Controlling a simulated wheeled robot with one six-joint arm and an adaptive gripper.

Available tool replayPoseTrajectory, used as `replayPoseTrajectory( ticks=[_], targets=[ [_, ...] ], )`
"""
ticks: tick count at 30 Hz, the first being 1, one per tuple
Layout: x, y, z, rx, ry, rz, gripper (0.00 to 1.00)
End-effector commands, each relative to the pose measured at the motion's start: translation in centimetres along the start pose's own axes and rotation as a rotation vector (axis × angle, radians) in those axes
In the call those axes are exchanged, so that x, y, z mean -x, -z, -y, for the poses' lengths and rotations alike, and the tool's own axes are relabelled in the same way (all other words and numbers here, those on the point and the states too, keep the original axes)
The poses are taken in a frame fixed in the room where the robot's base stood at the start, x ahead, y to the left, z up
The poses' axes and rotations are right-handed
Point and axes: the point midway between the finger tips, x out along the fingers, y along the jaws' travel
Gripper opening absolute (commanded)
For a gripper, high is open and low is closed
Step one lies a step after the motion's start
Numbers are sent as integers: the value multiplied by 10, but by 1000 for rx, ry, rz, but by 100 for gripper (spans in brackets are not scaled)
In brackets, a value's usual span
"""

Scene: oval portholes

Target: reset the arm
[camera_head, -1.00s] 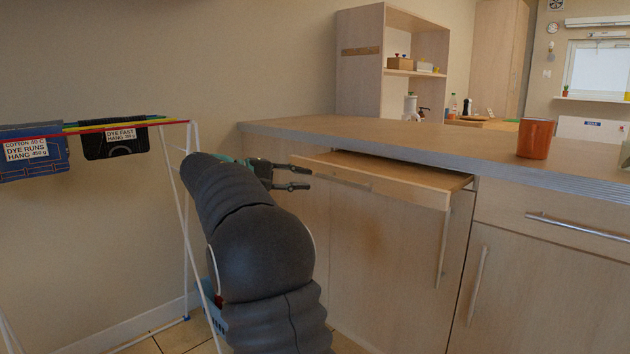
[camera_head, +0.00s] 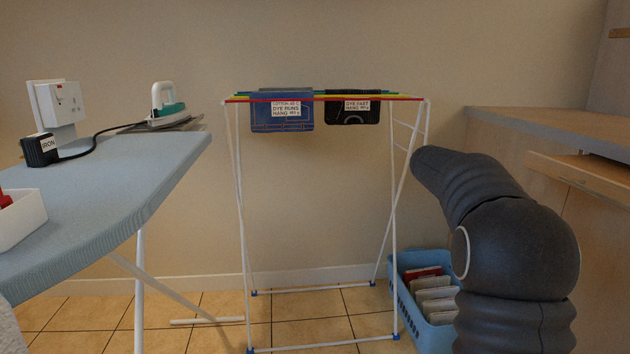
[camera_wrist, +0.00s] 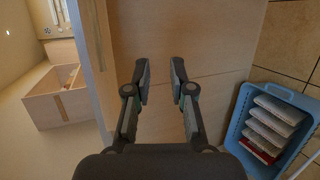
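My arm (camera_head: 515,240) is dark grey and stands at the right of the head view, bent, in front of the counter. Its end is hidden there behind the arm's own links. In the wrist view my gripper (camera_wrist: 159,82) shows with its two fingers apart and nothing between them. The fingers are in front of a pale wooden cabinet face (camera_wrist: 205,40).
A drying rack (camera_head: 238,190) with two labelled cloths stands in the middle. A blue basket (camera_head: 402,290) of folded items is on the floor beside my arm. An ironing board (camera_head: 110,190) with an iron (camera_head: 165,108) is at left. An open drawer (camera_head: 580,178) juts out at right.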

Motion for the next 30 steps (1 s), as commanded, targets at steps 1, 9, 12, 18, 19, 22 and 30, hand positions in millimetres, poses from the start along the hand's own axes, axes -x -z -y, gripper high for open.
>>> replayPoseTrajectory(
  ticks=[1,9,12,18,19,22,30],
  targets=[
    [-3,0,21,26,54,-20,23],
    [24,-43,119,72,419,-170,23],
    [46,-70,147,57,550,-223,23],
    [95,-133,190,-6,787,-320,23],
    [101,-142,195,-18,818,-333,23],
    [123,-174,210,-57,914,-372,23],
    [167,-254,238,-159,1114,-466,23]
  ],
)
